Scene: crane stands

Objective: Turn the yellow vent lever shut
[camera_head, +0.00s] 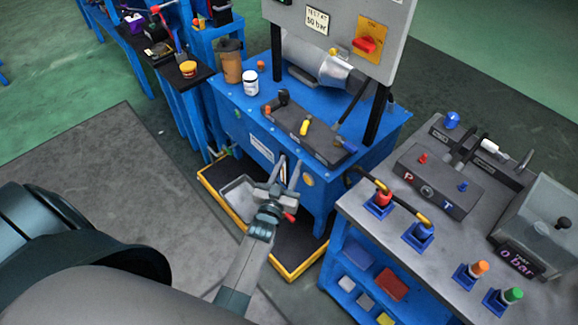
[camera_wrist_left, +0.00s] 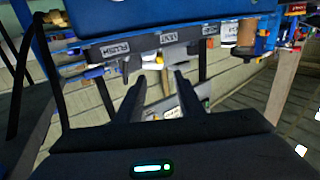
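The yellow vent lever (camera_head: 304,127) stands on a dark valve block (camera_head: 322,146) on top of the blue unit, between a black lever (camera_head: 283,97) and a blue lever (camera_head: 346,144). In the left wrist view a label reading VENT (camera_wrist_left: 169,38) shows, with a bit of yellow (camera_wrist_left: 150,58) below it. My left gripper (camera_head: 290,168) is in front of the unit's front face, below the block and apart from the yellow lever. Its two fingers, also in the left wrist view (camera_wrist_left: 162,82), are spread with nothing held between them. My right gripper is not in view.
A brown cup (camera_head: 230,62) and a white jar (camera_head: 250,82) stand left of the valve block. A grey panel (camera_head: 345,30) hangs over the unit behind it. A yellow-edged tray (camera_head: 290,262) lies below my gripper. A bench (camera_head: 375,225) with hose couplings stands on the right.

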